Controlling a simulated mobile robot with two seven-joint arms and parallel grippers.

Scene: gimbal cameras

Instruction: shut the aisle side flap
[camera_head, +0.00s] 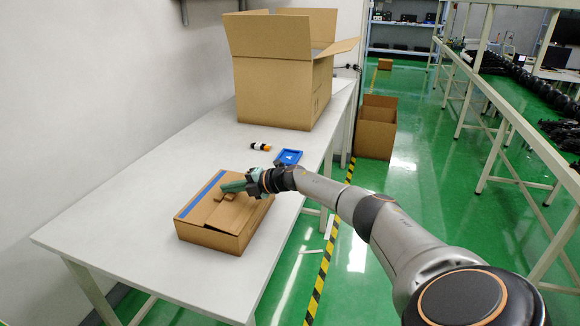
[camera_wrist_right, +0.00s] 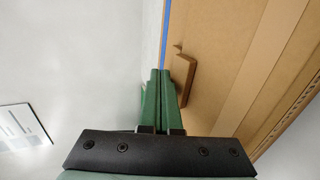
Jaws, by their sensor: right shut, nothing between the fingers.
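The low cardboard box (camera_head: 208,237) lies on the near part of the white table. Its top looks covered by nearly flat flaps. A blue strip (camera_head: 203,193) runs along its wall side. The aisle-side flap (camera_head: 238,212) lies about level, with a small raised brown tab (camera_head: 222,197) on it; the tab also shows in the right wrist view (camera_wrist_right: 189,76). I cannot tell whether this flap is fully down. My right gripper (camera_head: 226,188) is shut and empty, its green fingers over the box top beside the tab. Whether they touch is unclear. My left gripper is out of view.
A large cardboard box (camera_head: 270,90) with raised flaps stands farther back on the table (camera_head: 130,215). A blue tray (camera_head: 288,157) and an orange-black item (camera_head: 260,146) lie between the boxes. An open carton (camera_head: 375,135) stands on the green aisle floor.

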